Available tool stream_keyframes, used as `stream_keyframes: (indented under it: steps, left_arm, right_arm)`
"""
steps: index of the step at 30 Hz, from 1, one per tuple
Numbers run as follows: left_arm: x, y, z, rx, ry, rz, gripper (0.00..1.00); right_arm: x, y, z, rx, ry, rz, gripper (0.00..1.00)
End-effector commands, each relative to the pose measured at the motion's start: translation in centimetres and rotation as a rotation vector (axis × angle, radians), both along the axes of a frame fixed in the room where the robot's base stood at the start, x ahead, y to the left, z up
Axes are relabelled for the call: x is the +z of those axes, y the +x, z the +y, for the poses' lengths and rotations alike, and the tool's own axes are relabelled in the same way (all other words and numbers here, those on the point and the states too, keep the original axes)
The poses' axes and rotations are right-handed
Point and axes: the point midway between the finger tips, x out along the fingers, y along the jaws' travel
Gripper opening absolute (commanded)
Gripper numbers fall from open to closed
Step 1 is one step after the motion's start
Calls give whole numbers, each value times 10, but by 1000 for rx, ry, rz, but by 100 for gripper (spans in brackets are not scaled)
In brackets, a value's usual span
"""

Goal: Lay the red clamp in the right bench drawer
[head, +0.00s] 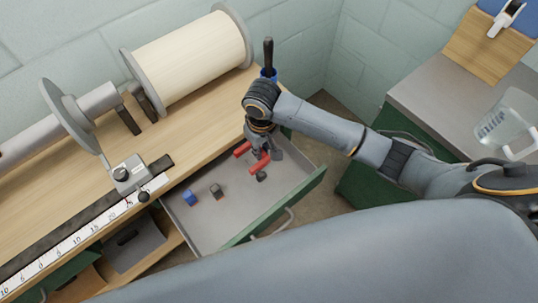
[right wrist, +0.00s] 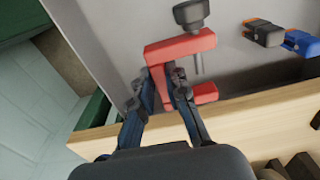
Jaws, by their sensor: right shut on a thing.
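The red clamp (right wrist: 180,47) is C-shaped with a dark screw knob. In the right wrist view my right gripper (right wrist: 165,85) is shut on it. In the head view the red clamp (head: 259,163) and my right gripper (head: 262,150) are over the far end of the open right bench drawer (head: 222,222). I cannot tell whether the clamp touches the drawer floor. The drawer is grey inside with a green front. My left gripper is not in view.
A blue clip (head: 190,198) and a dark clip (head: 216,190) lie in the drawer. The wooden bench (head: 190,130) carries a large cream roll (head: 190,55) and a ruler (head: 80,240). A grey-topped cabinet (head: 440,100) stands at the right. Bare drawer floor shows around the clips.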

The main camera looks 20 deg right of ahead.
Motion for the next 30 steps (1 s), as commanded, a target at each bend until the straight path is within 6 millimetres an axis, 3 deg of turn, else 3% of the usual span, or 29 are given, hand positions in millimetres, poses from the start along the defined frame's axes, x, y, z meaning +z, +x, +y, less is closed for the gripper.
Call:
stream_keyframes:
  steps: [1,6,13,18,30]
  left_arm:
    - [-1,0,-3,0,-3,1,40]
    - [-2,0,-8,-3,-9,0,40]
    - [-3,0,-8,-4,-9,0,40]
    - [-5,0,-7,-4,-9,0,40]
    - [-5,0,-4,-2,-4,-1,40]
  right_arm:
    - [-13,2,-7,-3,-2,6,0]
    - [-37,12,-24,-1,1,4,0]
    - [-53,18,-36,-1,1,4,0]
    - [-78,19,-37,2,2,3,0]
    - [-86,19,-36,2,3,1,0]
